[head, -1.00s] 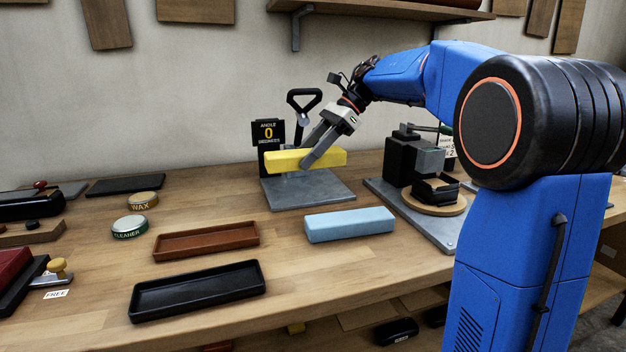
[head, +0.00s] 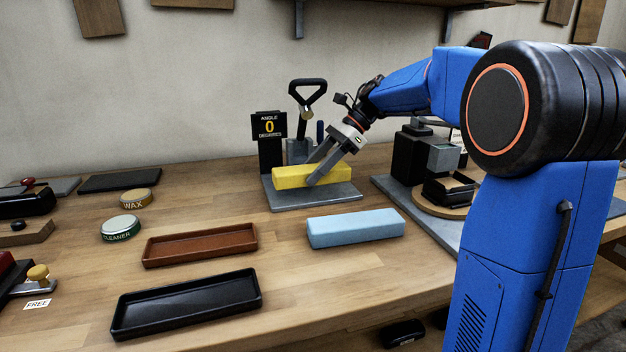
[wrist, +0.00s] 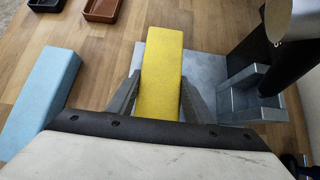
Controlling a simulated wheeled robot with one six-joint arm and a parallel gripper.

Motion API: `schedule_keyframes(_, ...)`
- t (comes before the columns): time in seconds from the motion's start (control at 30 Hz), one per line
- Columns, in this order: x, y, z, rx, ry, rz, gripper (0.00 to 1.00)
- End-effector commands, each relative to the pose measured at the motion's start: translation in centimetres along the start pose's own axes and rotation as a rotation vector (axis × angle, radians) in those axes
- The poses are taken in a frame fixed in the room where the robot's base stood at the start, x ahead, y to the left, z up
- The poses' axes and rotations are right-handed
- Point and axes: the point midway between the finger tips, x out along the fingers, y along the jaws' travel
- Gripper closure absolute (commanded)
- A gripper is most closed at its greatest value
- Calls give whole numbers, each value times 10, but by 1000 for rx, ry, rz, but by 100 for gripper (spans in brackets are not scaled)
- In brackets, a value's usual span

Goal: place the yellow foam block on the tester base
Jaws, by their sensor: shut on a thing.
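The yellow foam block (head: 297,178) lies crosswise between the fingers of my gripper (head: 318,178). In the wrist view the block (wrist: 163,70) runs lengthwise away from me, with a finger of my gripper (wrist: 161,97) against each long side. The tester base (head: 345,197) is a flat grey plate under the block. It also shows in the wrist view (wrist: 204,68). The block is over the front part of the plate; I cannot tell whether it touches it. Behind it stand the angle display (head: 269,127), reading 0 degrees, and a black lever with a triangular handle (head: 307,97).
A light blue block (head: 355,229) lies in front of the base. A brown tray (head: 200,245) and a black tray (head: 187,304) lie at front left. Wax (head: 137,199) and cleaner (head: 121,229) tins stand left. Another black device (head: 412,155) stands close on the right.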

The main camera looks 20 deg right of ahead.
Motion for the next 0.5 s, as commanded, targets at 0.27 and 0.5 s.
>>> schedule_keyframes(0.27, 18, 0, -18, 1, 0, 0, 79)
schedule_keyframes(0.5, 19, 0, -19, 1, 0, 0, 79)
